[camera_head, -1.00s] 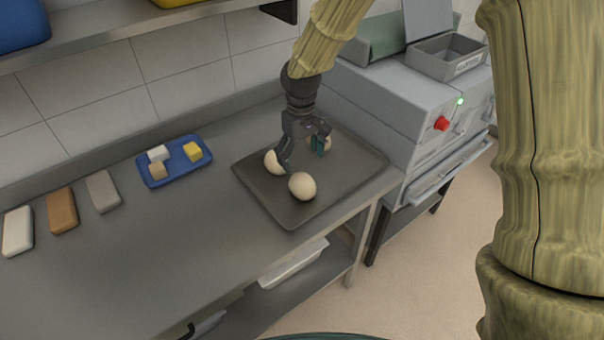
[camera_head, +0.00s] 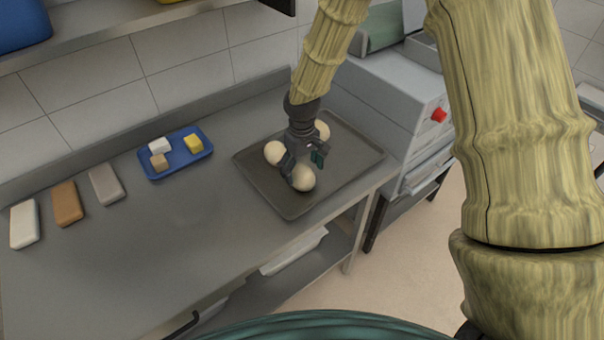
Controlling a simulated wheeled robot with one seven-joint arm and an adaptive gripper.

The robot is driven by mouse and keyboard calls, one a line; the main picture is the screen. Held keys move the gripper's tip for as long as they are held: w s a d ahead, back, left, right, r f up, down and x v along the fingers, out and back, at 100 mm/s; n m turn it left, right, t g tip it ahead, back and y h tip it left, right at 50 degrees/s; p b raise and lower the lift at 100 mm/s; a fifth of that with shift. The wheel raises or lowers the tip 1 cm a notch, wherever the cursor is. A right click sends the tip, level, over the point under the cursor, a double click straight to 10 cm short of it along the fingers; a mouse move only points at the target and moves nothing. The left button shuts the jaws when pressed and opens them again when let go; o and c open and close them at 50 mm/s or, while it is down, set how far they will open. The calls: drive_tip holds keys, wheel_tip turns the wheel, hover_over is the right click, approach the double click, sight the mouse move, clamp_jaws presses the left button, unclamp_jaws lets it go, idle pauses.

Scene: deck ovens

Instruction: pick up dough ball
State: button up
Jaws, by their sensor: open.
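Three pale dough balls sit on a dark tray (camera_head: 345,183) on the steel counter. The front dough ball (camera_head: 304,180) is nearest my gripper. The left dough ball (camera_head: 273,152) is beside my gripper, and the back dough ball (camera_head: 322,130) is partly hidden behind my wrist. My gripper (camera_head: 302,168) is open and points down, its fingers over the upper part of the front ball in this view. I cannot tell whether the fingers touch the ball.
A blue tray (camera_head: 180,169) with small cubes lies to the left. White (camera_head: 24,224), brown (camera_head: 67,204) and grey (camera_head: 106,185) blocks lie farther left. A grey oven (camera_head: 390,90) stands to the right. The counter's front left is clear.

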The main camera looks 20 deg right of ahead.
drive_tip(key=shift+s+f+p, duration=0.1)
drive_tip(key=shift+f+p, duration=0.25)
drive_tip(key=shift+f, duration=1)
drive_tip(key=c, duration=1.2)
